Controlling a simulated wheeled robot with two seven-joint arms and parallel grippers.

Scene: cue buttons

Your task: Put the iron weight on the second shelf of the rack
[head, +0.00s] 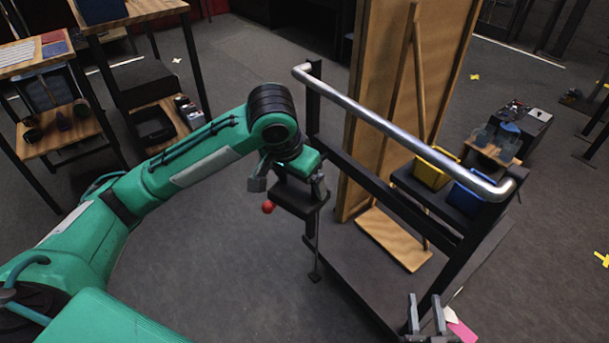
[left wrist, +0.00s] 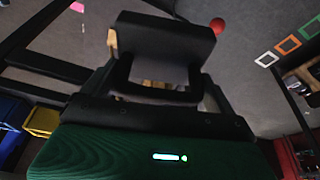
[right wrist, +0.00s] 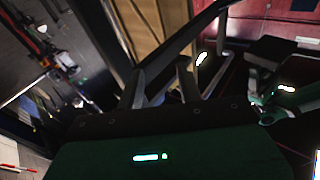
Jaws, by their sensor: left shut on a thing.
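The iron weight, a dark block (head: 301,199) with what looks like a loop handle, is in my left gripper (head: 289,182). The left wrist view shows the block (left wrist: 165,38) across the jaws, its handle towards the palm. My left gripper is shut on it and holds it in the air, left of the cart's post. My right gripper (head: 427,316) is low at the right, near the cart's front edge. Its fingers (right wrist: 163,85) are apart with nothing between them. Shelved stands with wooden boards (head: 65,133) are at the upper left; I cannot tell which is the rack.
A dark cart with a silver handlebar (head: 400,130) fills the right, carrying wooden panels (head: 372,95), a yellow bin (head: 434,170) and a blue bin (head: 470,194). A red ball (head: 268,207) shows beside the weight. The floor left of the cart is clear.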

